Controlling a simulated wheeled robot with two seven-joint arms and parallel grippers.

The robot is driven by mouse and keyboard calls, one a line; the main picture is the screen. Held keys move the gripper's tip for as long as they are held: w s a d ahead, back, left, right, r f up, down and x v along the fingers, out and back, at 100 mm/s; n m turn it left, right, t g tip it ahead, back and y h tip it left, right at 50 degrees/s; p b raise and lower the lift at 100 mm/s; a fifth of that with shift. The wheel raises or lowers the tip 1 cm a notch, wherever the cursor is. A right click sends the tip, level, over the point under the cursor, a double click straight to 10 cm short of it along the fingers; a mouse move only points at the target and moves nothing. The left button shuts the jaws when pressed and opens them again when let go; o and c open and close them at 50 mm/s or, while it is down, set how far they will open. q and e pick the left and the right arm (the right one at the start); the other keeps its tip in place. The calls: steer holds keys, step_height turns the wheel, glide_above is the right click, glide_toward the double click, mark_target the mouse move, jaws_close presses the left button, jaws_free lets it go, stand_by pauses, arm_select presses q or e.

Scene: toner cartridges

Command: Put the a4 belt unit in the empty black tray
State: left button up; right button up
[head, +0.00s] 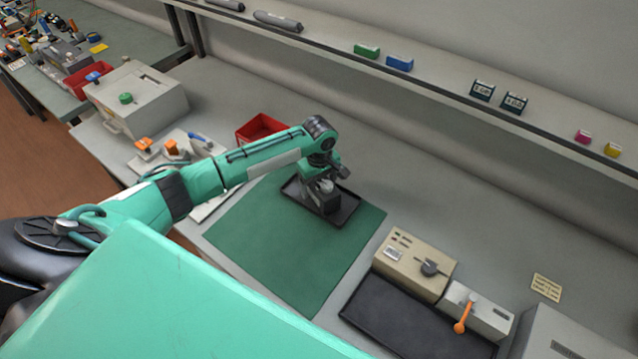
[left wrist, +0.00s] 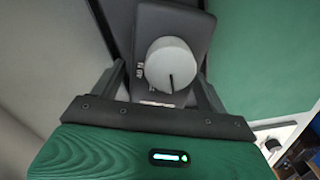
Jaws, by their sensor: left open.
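A dark grey block with a round white knob (left wrist: 171,66), seemingly the belt unit, is between the fingers of my left gripper (left wrist: 160,88) in the left wrist view. Its small print is too blurred to read surely. In the head view my left gripper (head: 325,190) is low over a black tray (head: 346,216) on the green mat (head: 265,250). The block (head: 327,205) stands in that tray, partly hidden by the gripper. The fingers are open on either side of it. My right gripper is not in view.
A larger black tray (head: 415,325) lies at the front right, beside a beige box (head: 410,262) and a device with an orange lever (head: 463,318). A red bin (head: 260,128) stands behind my left forearm. A shelf (head: 430,85) with small boxes runs along the back.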

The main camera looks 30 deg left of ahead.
arm_select(q)
step_height(320, 180, up, 11)
steer(key=shift+r+b, duration=0.1)
steer(key=shift+b, duration=0.75)
steer(key=shift+r, duration=0.5)
steer(key=shift+f, duration=0.1)
